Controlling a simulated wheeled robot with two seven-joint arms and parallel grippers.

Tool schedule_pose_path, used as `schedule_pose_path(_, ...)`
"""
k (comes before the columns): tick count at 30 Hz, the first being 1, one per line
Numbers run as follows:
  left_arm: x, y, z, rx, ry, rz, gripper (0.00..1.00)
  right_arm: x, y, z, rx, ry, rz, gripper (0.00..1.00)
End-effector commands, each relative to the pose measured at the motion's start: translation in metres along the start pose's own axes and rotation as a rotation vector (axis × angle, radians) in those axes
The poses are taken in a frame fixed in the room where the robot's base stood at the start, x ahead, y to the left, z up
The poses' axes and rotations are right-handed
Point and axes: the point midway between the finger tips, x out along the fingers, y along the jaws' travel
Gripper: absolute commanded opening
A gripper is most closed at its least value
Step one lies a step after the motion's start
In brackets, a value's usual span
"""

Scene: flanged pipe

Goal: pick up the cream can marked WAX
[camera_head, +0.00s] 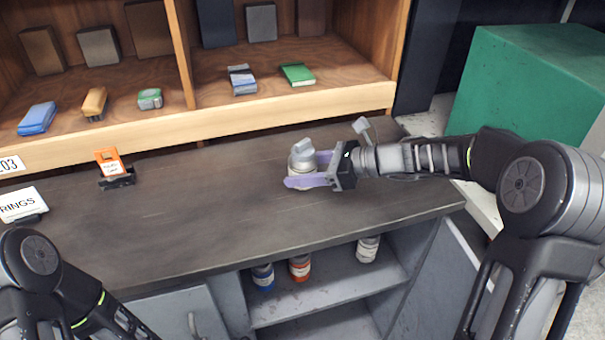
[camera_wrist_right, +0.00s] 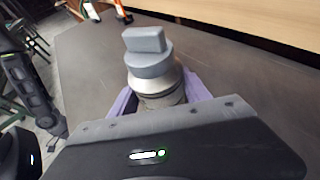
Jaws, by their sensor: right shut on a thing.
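My right gripper (camera_head: 308,169), with purple fingers, is shut around a pale, round-bodied item with a grey cap and blocky grey top (camera_head: 302,156). The item is upright over the dark counter; I cannot tell whether it touches it. The right wrist view shows its grey top (camera_wrist_right: 148,62) and pale body between the purple fingers; the fingers and palm hide its lower part. No WAX marking is readable on it. A pale can with dark bands (camera_head: 368,248) stands on the shelf under the counter; its label is unreadable too. My left forearm shows at the lower left, its gripper out of view.
Blue (camera_head: 263,276) and orange-red (camera_head: 299,267) cans stand on the lower shelf. An orange tag on a stand (camera_head: 110,163) and a RINGS sign (camera_head: 21,204) are on the counter's left. A wooden cubby (camera_head: 230,118) closes the back. The counter's middle is clear.

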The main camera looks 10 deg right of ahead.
Motion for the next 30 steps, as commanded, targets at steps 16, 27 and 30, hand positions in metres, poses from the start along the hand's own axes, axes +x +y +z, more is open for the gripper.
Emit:
schedule_pose_path(16, -0.004, 0.002, 0.0, 0.0, 0.0, 0.0, 0.21, -0.032, 0.0, 0.079, -0.003, -0.001, 0.0, 0.33)
schedule_pose_path(27, -0.004, 0.002, 0.0, 0.0, 0.0, 0.0, 0.21, -0.033, 0.0, 0.08, -0.002, -0.001, 0.0, 0.33)
schedule_pose_path(30, -0.004, 0.002, 0.0, 0.0, 0.0, 0.0, 0.21, -0.033, 0.0, 0.079, -0.002, -0.001, 0.0, 0.33)
